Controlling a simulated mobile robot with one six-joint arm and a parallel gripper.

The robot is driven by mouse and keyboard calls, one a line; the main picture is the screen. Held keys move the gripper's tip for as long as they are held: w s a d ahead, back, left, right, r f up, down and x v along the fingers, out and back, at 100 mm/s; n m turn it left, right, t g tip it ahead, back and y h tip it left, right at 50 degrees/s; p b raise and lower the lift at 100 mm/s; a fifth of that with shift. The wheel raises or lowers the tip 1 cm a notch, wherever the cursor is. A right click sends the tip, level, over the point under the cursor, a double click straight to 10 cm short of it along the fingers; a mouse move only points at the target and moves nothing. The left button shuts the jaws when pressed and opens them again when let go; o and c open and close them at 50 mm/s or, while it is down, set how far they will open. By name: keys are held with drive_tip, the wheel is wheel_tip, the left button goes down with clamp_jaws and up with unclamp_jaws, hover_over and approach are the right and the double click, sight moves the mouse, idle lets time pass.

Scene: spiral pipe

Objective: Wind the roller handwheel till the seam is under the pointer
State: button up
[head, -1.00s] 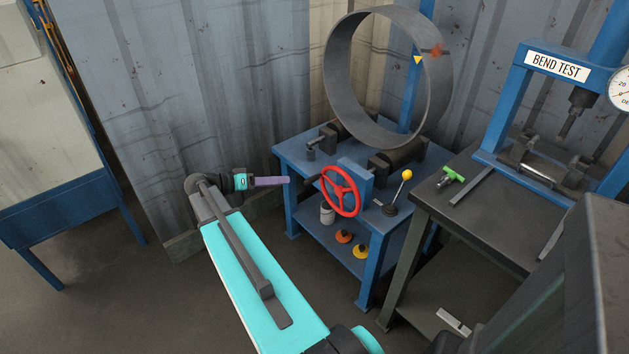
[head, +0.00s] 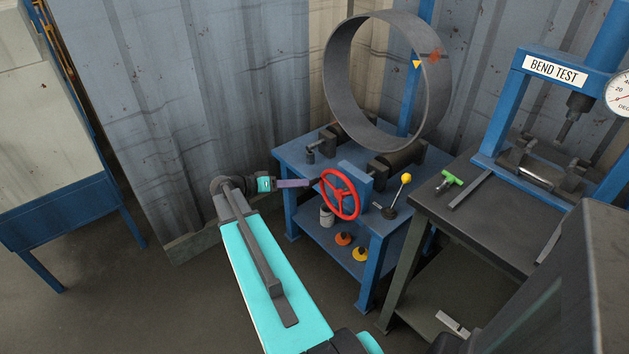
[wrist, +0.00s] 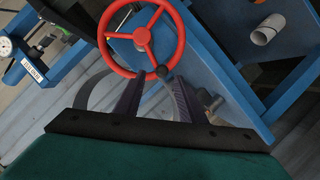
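The red handwheel (head: 340,194) is on the front of the blue roller stand. It also shows in the wrist view (wrist: 143,38), with a dark handle knob (wrist: 163,72) on its rim. A large grey pipe ring (head: 340,95) stands on the rollers (head: 398,157). A yellow pointer (head: 417,64) shows at the ring, left of an orange-brown mark (head: 434,55); I cannot tell if this mark is the seam. My gripper (head: 308,182) is at the wheel's left edge. In the wrist view its purple fingers (wrist: 160,84) are apart, with the knob close to the gap between their tips.
A lever with a yellow ball (head: 406,178) stands right of the wheel. A bench with a green-handled tool (head: 451,178) and the bend test press (head: 545,70) is further right. A white cup (head: 326,215) and orange and yellow items are on the lower shelf.

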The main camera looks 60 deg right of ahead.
sight(313, 180)
drive_tip(key=shift+p+x, duration=0.45)
drive_tip(key=shift+x, duration=2.9)
clamp_jaws()
drive_tip(key=shift+d+r, duration=0.15)
